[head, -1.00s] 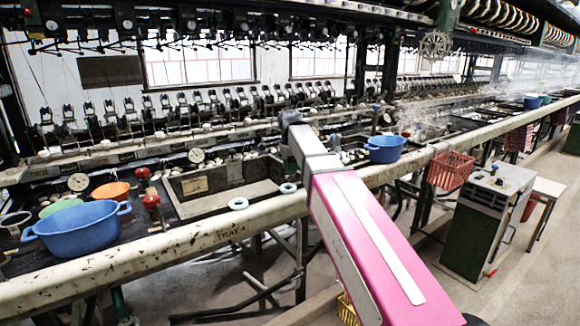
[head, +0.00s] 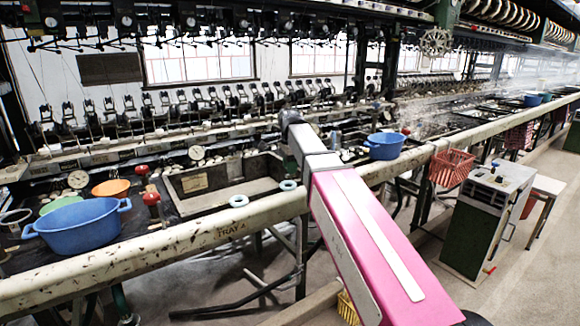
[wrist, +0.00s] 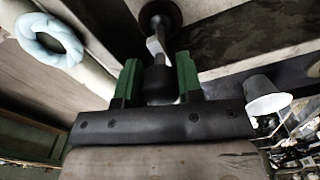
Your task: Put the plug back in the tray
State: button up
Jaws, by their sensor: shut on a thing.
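My gripper (wrist: 158,82) has green fingers and is shut on the dark plug (wrist: 160,84) in the wrist view. The plug's dark knob sits between the fingers; a pale stem runs from it to a round dark end near the top edge. In the head view my pink and grey arm reaches over the front rail, and the gripper and plug are hidden behind it. A rectangular open basin (head: 235,195) lies left of the arm. The rail in front of it reads "TRAY A", so this appears to be the tray.
A blue tub (head: 78,226), an orange bowl (head: 111,188) and red-knobbed fittings (head: 151,199) stand left. A blue pot (head: 384,146) and red basket (head: 451,169) are right.

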jog(key=shift+f, duration=0.4)
jog(key=o, duration=0.9)
jog(key=shift+o, duration=0.2)
notch_tip(320, 180, up, 11)
jog(key=shift+f, duration=0.15)
dwell(0.7)
